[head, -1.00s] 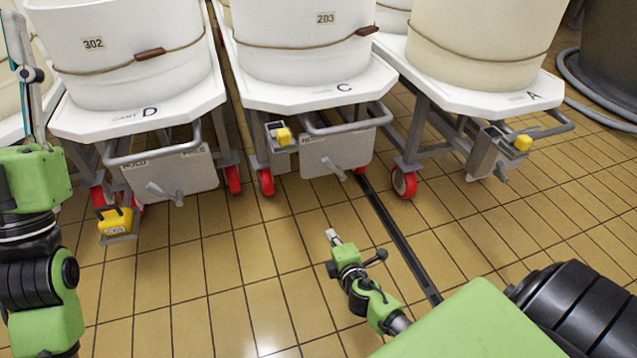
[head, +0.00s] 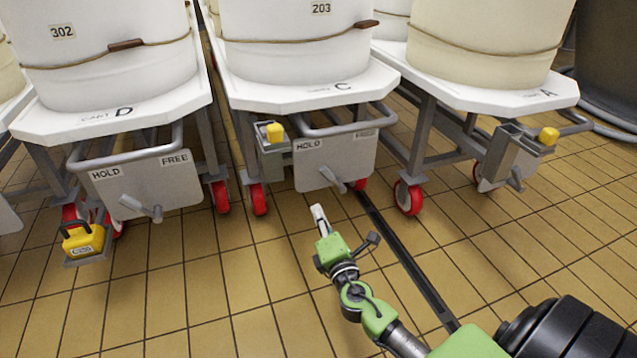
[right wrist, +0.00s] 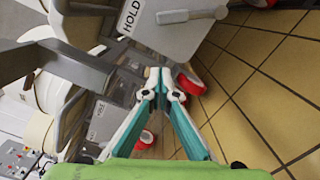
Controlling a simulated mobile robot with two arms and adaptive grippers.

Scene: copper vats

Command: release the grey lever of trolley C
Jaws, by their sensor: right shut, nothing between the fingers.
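Trolley C (head: 300,97) stands in the middle of the head view. Its grey plate (head: 355,160) is marked HOLD at left and FREE at right. The grey lever (head: 333,178) is low on this plate, its free end toward the lower right. My right gripper (head: 318,210) is shut and empty, in front of and below the lever, apart from it. In the right wrist view the closed fingertips (right wrist: 159,76) are below a HOLD plate (right wrist: 160,35) with a grey lever (right wrist: 192,15). My left gripper is out of view.
Trolley D (head: 120,118) at left has a similar plate and a yellow padlock (head: 83,240). Trolley A (head: 480,95) stands at right. A yellow block (head: 274,132) sits on a bracket beside C's plate. A dark floor channel (head: 405,255) runs past my right arm. The front floor is open.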

